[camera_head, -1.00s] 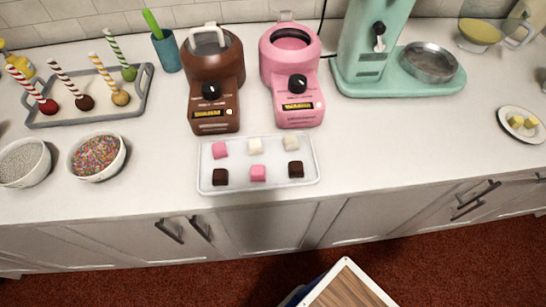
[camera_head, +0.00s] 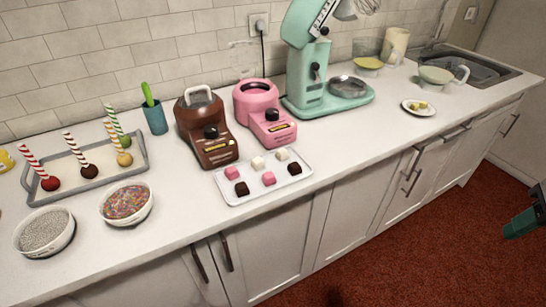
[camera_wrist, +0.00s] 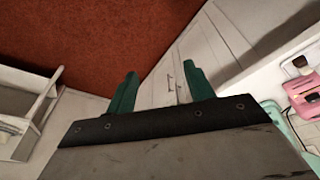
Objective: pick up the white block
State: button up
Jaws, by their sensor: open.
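Two whitish blocks stand on a white tray (camera_head: 240,196) on the counter in the head view. One white block (camera_head: 258,163) is in the back row's middle, and the other white block (camera_head: 282,154) is at the back right. Pink and dark brown blocks share the tray. My gripper (camera_wrist: 158,82) shows green fingers apart, with nothing between them, in the wrist view. It points toward the floor and cabinet fronts. A green part of it (camera_head: 524,222) shows at the head view's right edge, far from the tray.
A brown melter (camera_head: 207,140) and a pink melter (camera_head: 270,125) stand right behind the tray. A sprinkle bowl (camera_head: 127,203) is to its left, and a mint mixer (camera_head: 300,85) is at the back. Bare counter lies right of the tray.

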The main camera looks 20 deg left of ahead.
jog(key=w+a+f+n+t+y, duration=0.1)
jog(key=w+a+f+n+t, duration=0.15)
jog(key=w+a, duration=0.5)
jog(key=w+a+f+n+t+y, duration=0.2)
jog(key=w+a+f, duration=0.1)
jog(key=w+a, duration=0.5)
jog(key=a+f+n+y, duration=0.2)
jog(key=a, duration=0.5)
jog(key=a+f+n+y, duration=0.1)
jog(key=a+f+y, duration=0.2)
jog(key=a, duration=0.5)
jog(key=a+f+n+y, duration=0.2)
jog(key=a+y, duration=0.1)
jog(key=a, duration=0.4)
jog(key=shift+w+a+f+n, duration=0.25)
jog(key=shift+w+n, duration=0.1)
jog(key=shift+w, duration=0.05)
jog(key=x, duration=0.7)
jog(key=shift+w+a+r, duration=0.2)
jog(key=shift+a+r, duration=0.05)
jog(key=shift+a, duration=0.25)
jog(key=shift+c, duration=0.3)
jog(key=c, duration=1)
